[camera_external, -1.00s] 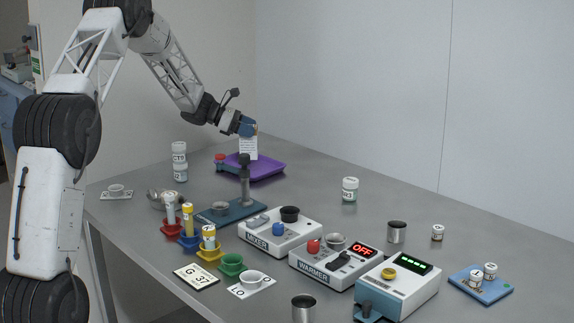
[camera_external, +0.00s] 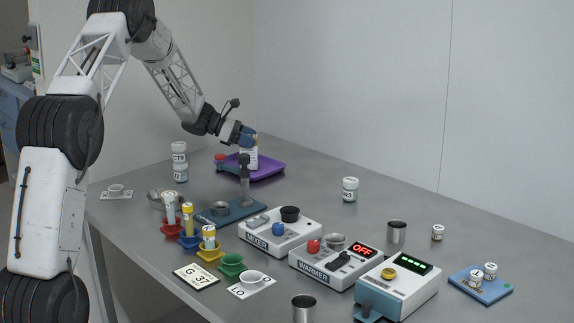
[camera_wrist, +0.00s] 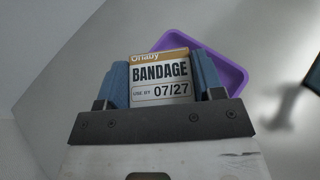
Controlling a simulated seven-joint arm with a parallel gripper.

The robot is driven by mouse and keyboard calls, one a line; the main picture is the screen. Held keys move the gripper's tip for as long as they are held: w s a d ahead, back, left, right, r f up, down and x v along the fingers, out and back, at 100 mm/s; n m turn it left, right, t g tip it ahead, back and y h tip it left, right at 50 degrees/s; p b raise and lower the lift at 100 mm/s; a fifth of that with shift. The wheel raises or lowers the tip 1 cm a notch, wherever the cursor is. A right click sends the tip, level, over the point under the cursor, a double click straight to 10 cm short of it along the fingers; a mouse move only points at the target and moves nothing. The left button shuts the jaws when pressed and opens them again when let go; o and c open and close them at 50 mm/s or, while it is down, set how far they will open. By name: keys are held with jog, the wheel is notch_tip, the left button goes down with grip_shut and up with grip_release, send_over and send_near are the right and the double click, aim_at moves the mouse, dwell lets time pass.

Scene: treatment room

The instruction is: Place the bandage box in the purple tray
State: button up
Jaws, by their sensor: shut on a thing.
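The bandage box (camera_wrist: 160,75), white with a tan top edge and the label "BANDAGE 07/27", is between the two blue fingers of my gripper (camera_wrist: 160,84) in the wrist view. My gripper (camera_external: 249,141) is shut on it. In the external view the box (camera_external: 252,159) hangs below the fingers, over the purple tray (camera_external: 268,172) at the back of the table. The tray also shows behind the box in the wrist view (camera_wrist: 236,78). I cannot tell whether the box bottom touches the tray floor.
A red-capped item (camera_external: 220,157) is at the tray's left edge. The table right of the tray is clear up to a jar (camera_external: 350,189).

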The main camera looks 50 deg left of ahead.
jog(key=shift+f, duration=0.1)
jog(key=o, duration=1)
jog(key=shift+c, duration=0.2)
jog(key=shift+s+a+r, duration=0.1)
jog(key=shift+r, duration=0.1)
jog(key=v, duration=1.1)
jog(key=shift+s+a, duration=0.2)
jog(key=shift+s, duration=0.05)
jog(key=shift+r, duration=0.2)
